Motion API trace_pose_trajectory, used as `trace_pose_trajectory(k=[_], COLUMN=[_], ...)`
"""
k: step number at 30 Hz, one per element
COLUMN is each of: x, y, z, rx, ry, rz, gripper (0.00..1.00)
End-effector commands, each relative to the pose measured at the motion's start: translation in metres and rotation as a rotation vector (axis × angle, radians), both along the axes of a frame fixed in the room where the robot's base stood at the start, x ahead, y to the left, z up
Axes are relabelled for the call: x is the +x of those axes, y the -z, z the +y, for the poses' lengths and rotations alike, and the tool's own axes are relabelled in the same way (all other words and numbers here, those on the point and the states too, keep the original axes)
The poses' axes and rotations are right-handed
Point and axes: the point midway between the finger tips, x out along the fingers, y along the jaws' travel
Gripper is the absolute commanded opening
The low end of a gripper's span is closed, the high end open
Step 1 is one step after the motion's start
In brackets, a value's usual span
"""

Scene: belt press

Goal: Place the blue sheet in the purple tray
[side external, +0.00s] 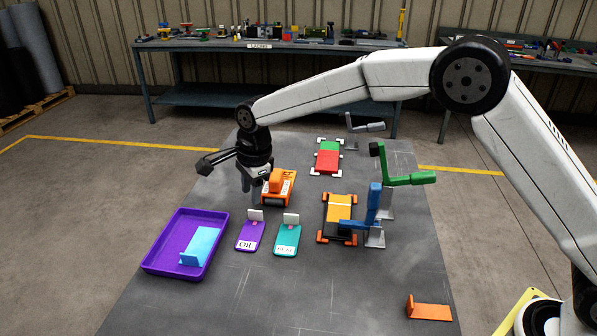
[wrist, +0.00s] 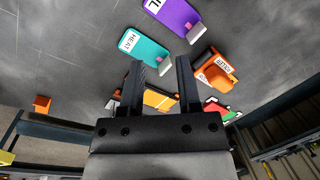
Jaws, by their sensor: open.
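The light blue sheet (side external: 203,245) has an upright tab and lies in the purple tray (side external: 160,250) at the left of the table, in the tray's right-hand part. It looks flat on the tray floor, with its tab standing up. My gripper (side external: 251,200) is up and to the right of the tray, above the table near the purple and teal sheets. In the wrist view my gripper (wrist: 160,68) is open, with nothing between its fingers. The tray and blue sheet are out of the wrist view.
A purple OIL sheet (side external: 250,236) and a teal HEAT sheet (side external: 287,241) lie right of the tray. An orange block (side external: 279,187) is close by my gripper. Presses with blue (side external: 374,205) and green (side external: 405,179) handles stand right. An orange sheet (side external: 431,311) lies front right.

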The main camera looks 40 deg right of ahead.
Motion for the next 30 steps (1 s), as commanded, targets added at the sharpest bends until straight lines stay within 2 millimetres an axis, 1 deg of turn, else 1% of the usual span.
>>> trace_pose_trajectory(k=[1,3,8,14,21,23,30], x=[-0.006,-0.015,-0.04,-0.078,-0.134,-0.149,-0.214], y=[-0.002,-0.003,-0.003,-0.002,0.004,0.007,0.018], z=[-0.012,-0.027,-0.06,-0.099,-0.139,-0.148,-0.179], rx=[-0.011,-0.026,-0.066,-0.119,-0.189,-0.207,-0.28], ry=[-0.054,-0.141,-0.341,-0.591,-0.894,-0.97,-1.267], rz=[-0.008,-0.02,-0.045,-0.074,-0.099,-0.104,-0.12], gripper=[0.43,0.43,0.43,0.43,0.43,0.43,0.43])
